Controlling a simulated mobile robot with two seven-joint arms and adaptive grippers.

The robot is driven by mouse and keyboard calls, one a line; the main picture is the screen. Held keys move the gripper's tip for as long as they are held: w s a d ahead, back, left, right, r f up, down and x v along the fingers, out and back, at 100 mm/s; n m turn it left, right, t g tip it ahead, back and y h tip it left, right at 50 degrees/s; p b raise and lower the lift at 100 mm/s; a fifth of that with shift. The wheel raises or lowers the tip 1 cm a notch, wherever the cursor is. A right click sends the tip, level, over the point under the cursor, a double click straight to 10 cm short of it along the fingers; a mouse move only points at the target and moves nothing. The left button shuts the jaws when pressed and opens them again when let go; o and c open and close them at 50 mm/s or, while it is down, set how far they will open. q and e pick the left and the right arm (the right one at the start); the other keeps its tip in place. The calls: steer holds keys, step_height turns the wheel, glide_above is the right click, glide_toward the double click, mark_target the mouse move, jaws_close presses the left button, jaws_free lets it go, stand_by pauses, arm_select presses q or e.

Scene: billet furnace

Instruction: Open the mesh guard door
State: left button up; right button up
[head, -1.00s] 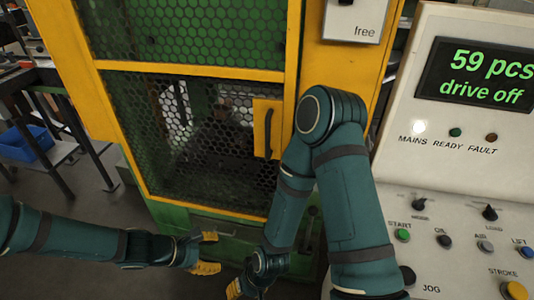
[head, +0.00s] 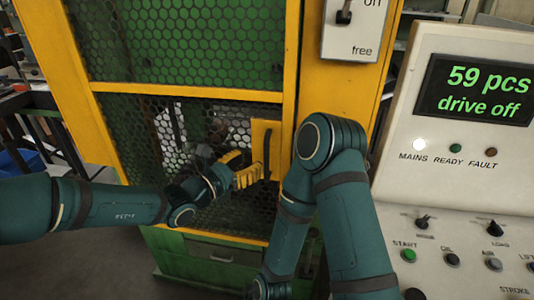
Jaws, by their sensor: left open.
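The mesh guard door (head: 160,120) is a yellow frame with dark hexagonal mesh, and it looks closed. Its black handle (head: 267,153) stands upright on a yellow plate (head: 262,132) at the door's right side. My left gripper (head: 256,174) has yellow fingers and is open just left of the handle, in front of the mesh. Whether a finger touches the handle I cannot tell. My right arm reaches down in front of the machine's right post; its gripper is below the picture edge.
A grey switch box (head: 350,30) marked "free" is on the yellow post. A control panel (head: 440,190) at the right reads "59 pcs, drive off" and has several knobs and buttons. A green drawer (head: 215,255) is below the door. A blue bin (head: 20,162) is at the far left.

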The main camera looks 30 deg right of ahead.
arm_select(q)
glide_above(267, 177)
steer(key=shift+w+d, duration=0.2)
steer(key=shift+w, duration=0.25)
jaws_close()
